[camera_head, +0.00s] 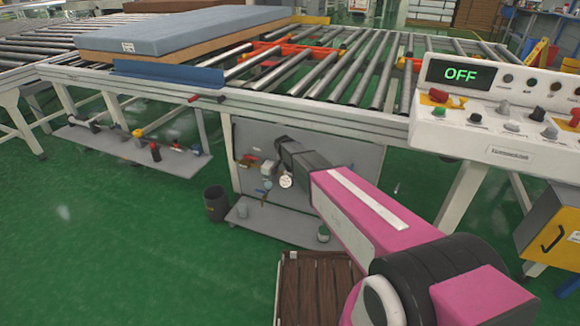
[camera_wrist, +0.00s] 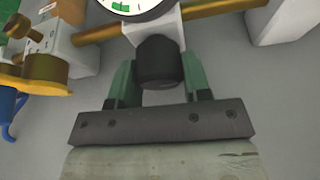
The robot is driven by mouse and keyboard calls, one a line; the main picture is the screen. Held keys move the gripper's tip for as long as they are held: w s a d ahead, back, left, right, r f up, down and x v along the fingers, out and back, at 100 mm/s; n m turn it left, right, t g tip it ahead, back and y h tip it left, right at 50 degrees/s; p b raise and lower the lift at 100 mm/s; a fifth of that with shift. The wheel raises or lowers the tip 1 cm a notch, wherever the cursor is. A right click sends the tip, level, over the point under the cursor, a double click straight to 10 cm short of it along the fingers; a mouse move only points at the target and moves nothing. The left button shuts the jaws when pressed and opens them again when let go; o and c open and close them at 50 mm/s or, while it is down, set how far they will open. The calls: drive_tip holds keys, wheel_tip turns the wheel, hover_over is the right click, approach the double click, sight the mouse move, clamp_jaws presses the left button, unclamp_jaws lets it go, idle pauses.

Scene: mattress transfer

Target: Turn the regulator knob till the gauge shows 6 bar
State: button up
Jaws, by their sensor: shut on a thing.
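The regulator knob (camera_wrist: 158,62) is a dark, short cylinder below a light block in the wrist view. My gripper (camera_wrist: 158,82) has its two green fingers on either side of the knob and is shut on it. The gauge (camera_wrist: 132,6) sits just above; only its lower part shows, with a white face and a green mark, so its reading cannot be told. In the head view the gauge (camera_head: 286,181) is a small white disc on the grey panel under the roller table, beside the end of my arm. The knob is hidden there.
A brass pipe (camera_wrist: 100,34) runs to both sides of the regulator, with a yellow lever (camera_wrist: 30,84) at left. The panel (camera_head: 350,165) hangs over a low shelf (camera_head: 275,222). A dark bin (camera_head: 215,204) and a wooden crate (camera_head: 318,290) stand nearby.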

drive_tip(key=m, duration=0.2)
drive_tip(key=m+g+h, duration=0.1)
drive_tip(key=m, duration=0.2)
drive_tip(key=shift+m+h, duration=0.3)
drive_tip(key=shift+m+g+h, duration=0.3)
drive_tip(key=shift+m+g, duration=0.7)
drive_tip(key=shift+m, duration=1.1)
drive_tip(key=o, duration=0.7)
drive_tip(key=shift+c, duration=0.2)
drive_tip(key=v, duration=1.1)
